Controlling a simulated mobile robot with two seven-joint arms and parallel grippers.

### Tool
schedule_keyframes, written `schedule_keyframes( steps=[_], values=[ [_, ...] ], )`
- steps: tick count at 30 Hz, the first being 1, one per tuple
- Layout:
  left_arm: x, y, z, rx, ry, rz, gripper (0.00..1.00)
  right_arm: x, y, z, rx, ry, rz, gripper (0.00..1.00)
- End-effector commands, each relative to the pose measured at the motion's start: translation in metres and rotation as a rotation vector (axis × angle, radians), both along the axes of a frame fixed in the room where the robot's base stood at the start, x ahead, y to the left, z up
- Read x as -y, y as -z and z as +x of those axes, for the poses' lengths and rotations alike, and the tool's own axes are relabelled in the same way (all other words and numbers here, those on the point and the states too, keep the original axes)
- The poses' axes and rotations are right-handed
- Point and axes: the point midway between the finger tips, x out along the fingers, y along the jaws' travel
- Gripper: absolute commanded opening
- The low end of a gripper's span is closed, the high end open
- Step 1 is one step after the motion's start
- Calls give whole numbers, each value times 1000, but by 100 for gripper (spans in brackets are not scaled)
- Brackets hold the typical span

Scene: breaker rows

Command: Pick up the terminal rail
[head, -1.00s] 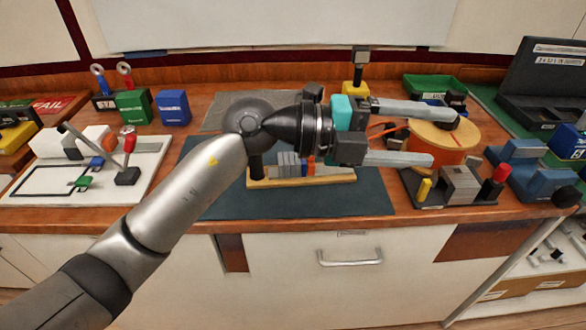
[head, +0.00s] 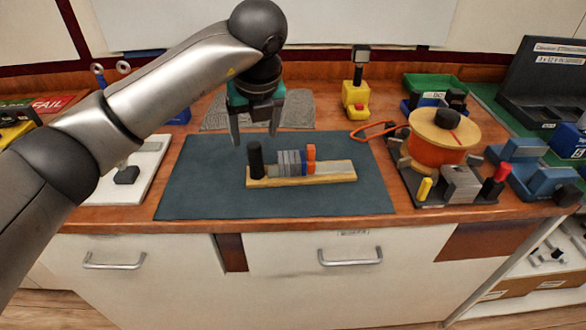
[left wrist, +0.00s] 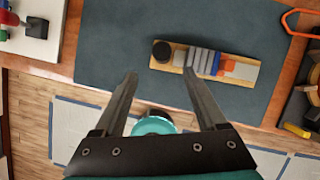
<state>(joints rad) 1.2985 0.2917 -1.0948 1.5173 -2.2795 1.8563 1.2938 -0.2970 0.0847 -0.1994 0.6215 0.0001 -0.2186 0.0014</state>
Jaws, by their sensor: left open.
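The terminal rail (head: 335,172) is a light wooden strip lying on the dark mat (head: 200,195). It carries a black upright knob (head: 255,158) at its left end and grey, blue and orange blocks along its middle. In the left wrist view the terminal rail (left wrist: 245,71) lies beyond the fingertips, toward the upper right. My left gripper (head: 254,140) is open and empty, pointing down above and behind the knob end in the head view. It also shows open in the left wrist view (left wrist: 158,75). My right gripper is not in view.
An orange spool with a wooden top (head: 440,130) and a grey fixture (head: 460,184) stand right of the mat. A yellow device (head: 355,98) stands behind. A white board (head: 145,185) lies left, partly behind my arm. The mat around the rail is clear.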

Motion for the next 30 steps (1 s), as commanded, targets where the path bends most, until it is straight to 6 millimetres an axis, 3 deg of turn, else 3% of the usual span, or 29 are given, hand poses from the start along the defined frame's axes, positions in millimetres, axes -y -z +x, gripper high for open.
schedule_keyframes(
  steps=[1, 6, 14, 24, 30],
  values=[
    [-2, 14, 4, -4, -2, 1, 74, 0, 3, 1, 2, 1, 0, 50],
    [-5, 45, 16, -4, 2, -1, 74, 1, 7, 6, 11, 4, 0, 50],
    [-7, 63, 24, -2, 4, -1, 74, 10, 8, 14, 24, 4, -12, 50],
    [-9, 106, 39, -1, 3, -3, 74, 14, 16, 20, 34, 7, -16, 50],
    [-9, 110, 41, 0, 6, -3, 74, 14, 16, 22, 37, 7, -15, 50]
  ],
)
